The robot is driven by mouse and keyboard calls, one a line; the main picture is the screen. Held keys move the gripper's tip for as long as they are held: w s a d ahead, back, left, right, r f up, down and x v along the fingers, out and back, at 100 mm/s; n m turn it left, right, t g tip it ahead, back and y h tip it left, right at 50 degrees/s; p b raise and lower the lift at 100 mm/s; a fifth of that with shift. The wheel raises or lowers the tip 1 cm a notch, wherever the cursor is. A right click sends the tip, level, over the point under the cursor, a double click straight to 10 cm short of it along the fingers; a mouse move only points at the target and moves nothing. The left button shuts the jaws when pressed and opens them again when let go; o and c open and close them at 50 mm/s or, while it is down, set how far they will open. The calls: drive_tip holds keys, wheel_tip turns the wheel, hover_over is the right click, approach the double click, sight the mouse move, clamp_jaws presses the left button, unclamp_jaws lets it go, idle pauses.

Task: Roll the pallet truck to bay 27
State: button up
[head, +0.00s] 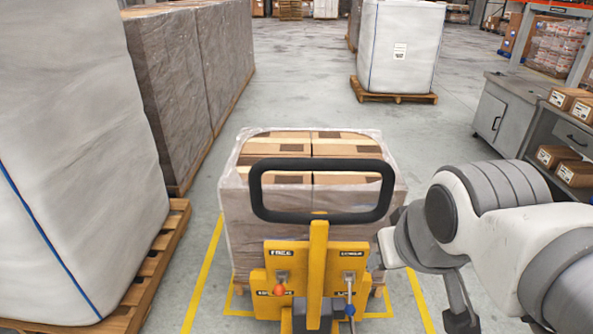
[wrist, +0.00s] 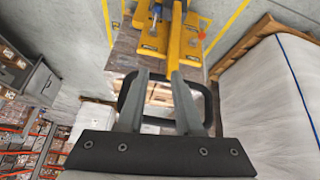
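The yellow pallet truck (head: 318,270) stands in front of me with its black loop handle (head: 322,217) upright. A pallet load of film-wrapped brown cartons (head: 235,225) sits directly beyond its yellow column. My gripper (head: 460,318) is at the lower right in the head view, to the right of the handle and apart from it. In the wrist view my gripper (wrist: 159,76) has its two fingers spread with nothing held between them. The handle loop (wrist: 209,105) shows behind the fingers there. No bay number is readable in either view.
Yellow floor lines (head: 203,278) flank the load. A tall white wrapped load (head: 75,150) on a wooden pallet and grey-wrapped stacks (head: 180,90) stand close on the left. A white sack (head: 400,45) is ahead, right of centre. A grey workbench (head: 510,105) is at right.

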drive_tip(key=o, duration=0.4)
drive_tip(key=w+d+n, duration=0.1)
drive_tip(key=w+d+t+b, duration=0.1)
drive_tip(key=w, duration=0.1)
drive_tip(key=w+d+n+t+h, duration=0.1)
drive_tip(key=w, duration=0.1)
drive_tip(key=shift+d+f+n+b, duration=0.25)
drive_tip(key=shift+d+n+b, duration=0.05)
drive_tip(key=shift+d+b, duration=0.1)
drive_tip(key=shift+o, duration=0.2)
drive_tip(key=n+t+y+b, duration=0.3)
drive_tip(key=n+t+y, duration=0.35)
drive_tip(key=n, duration=1.05)
approach(318, 160)
drive_tip(key=shift+t+h, duration=0.25)
drive_tip(key=x, duration=0.4)
drive_tip(key=f+x, duration=0.1)
drive_tip(key=x, duration=0.4)
drive_tip(key=d+x, duration=0.1)
drive_tip(key=x, duration=0.3)
drive_tip(key=shift+w+a+f+b, duration=0.1)
drive_tip(key=shift+w+f+b, duration=0.1)
drive_tip(key=shift+f+b, duration=0.2)
drive_tip(key=shift+c, duration=0.2)
clamp_jaws()
